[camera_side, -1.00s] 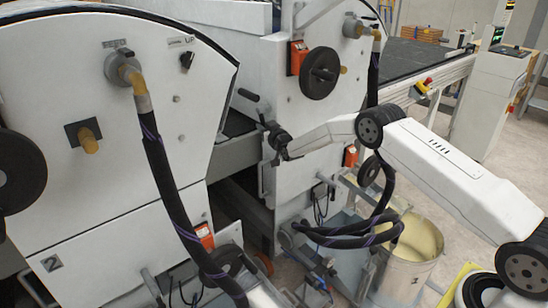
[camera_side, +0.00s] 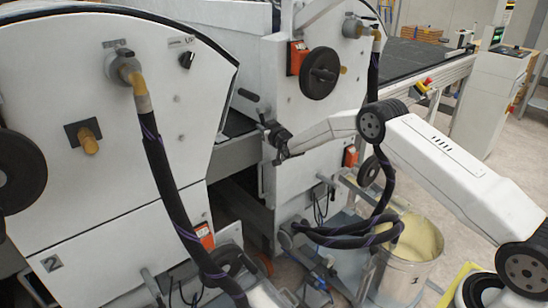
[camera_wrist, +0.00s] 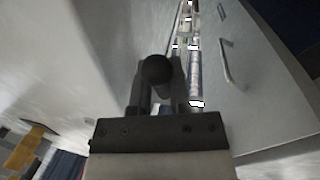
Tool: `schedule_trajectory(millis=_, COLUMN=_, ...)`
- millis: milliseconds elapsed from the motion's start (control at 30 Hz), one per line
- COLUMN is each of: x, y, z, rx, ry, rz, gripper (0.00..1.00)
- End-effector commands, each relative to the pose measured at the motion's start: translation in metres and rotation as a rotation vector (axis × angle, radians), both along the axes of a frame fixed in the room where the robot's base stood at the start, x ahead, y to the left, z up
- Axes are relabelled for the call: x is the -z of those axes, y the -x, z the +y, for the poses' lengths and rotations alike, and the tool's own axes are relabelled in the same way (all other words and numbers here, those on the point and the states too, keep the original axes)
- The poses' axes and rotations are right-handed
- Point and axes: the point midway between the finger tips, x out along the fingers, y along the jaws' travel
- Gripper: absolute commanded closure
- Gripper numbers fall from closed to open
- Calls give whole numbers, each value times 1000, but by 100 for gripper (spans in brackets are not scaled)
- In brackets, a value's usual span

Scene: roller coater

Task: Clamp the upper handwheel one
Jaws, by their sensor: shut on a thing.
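A black upper handwheel (camera_side: 319,73) is mounted beside an orange-red block on the white panel of the far machine. My gripper (camera_side: 270,131) is at that machine's left edge, below and left of this handwheel and apart from it. In the wrist view, my gripper (camera_wrist: 157,98) is shut on a dark lever with a round black knob (camera_wrist: 157,70), which sits between the fingers. In the side view, the fingers and the held lever blend together, so the exact contact is hidden.
Another black handwheel (camera_side: 20,172) is on the near machine at the left. A black-gripped handle (camera_side: 248,95) sticks out just above my gripper. Dark hoses (camera_side: 345,236) hang below my arm, beside a metal bucket (camera_side: 412,250). Open floor lies at the right.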

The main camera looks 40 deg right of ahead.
Motion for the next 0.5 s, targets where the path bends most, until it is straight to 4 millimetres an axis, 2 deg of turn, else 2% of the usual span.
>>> schedule_trajectory(millis=500, x=-5, y=12, z=-1, rx=3, ry=-2, rz=236, gripper=100)
